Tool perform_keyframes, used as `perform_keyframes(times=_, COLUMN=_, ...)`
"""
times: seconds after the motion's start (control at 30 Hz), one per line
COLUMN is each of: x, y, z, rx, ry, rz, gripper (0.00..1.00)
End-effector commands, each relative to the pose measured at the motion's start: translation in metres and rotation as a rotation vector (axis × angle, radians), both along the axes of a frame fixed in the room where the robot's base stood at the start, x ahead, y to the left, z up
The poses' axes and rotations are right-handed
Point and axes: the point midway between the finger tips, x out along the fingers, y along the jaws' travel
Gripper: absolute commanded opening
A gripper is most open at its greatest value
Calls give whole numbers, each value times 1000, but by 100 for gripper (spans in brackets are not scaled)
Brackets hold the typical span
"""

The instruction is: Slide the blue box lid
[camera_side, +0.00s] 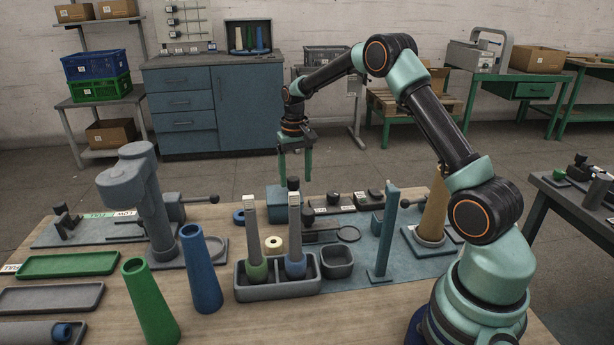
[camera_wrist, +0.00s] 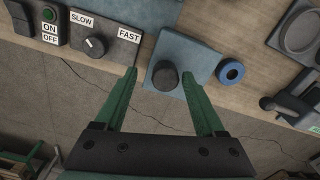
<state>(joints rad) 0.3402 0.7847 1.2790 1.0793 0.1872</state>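The blue box (camera_wrist: 183,47) has a flat blue lid with a round dark knob (camera_wrist: 165,76) on top. In the side view the box (camera_side: 277,208) stands on the table behind the grey two-bay holder, and its knob (camera_side: 293,184) shows above it. My gripper (camera_side: 294,179) points down over the far table edge, near the knob. It is open and empty. In the wrist view my gripper's green fingertips (camera_wrist: 160,73) lie one on each side of the knob, with gaps. I cannot tell whether they reach down to the knob's height.
A blue ring (camera_wrist: 230,71) lies right of the box. A speed dial (camera_wrist: 94,46) and an on/off switch panel (camera_wrist: 42,22) lie left of it in the wrist view. Tall green (camera_side: 148,300) and blue cones (camera_side: 201,270) and a grey holder (camera_side: 277,287) stand in front.

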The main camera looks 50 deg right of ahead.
Motion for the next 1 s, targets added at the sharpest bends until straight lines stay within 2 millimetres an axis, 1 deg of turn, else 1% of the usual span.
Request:
perform_keyframes(times=0.23, x=1, y=2, z=0, rx=0, ry=-1, rz=3, gripper=71)
perform_keyframes(times=0.37, x=2, y=2, z=6, rx=-1, ry=-4, rz=3, gripper=71)
perform_keyframes(times=0.47, x=2, y=2, z=20, rx=-2, ry=-6, rz=3, gripper=71)
perform_keyframes(times=0.8, x=2, y=1, z=88, rx=-2, ry=-6, rz=2, gripper=71)
perform_keyframes(times=0.9, x=1, y=1, z=103, rx=-1, ry=-4, rz=2, gripper=71)
perform_keyframes(times=1.0, x=1, y=1, z=113, rx=-1, ry=-3, rz=2, gripper=71)
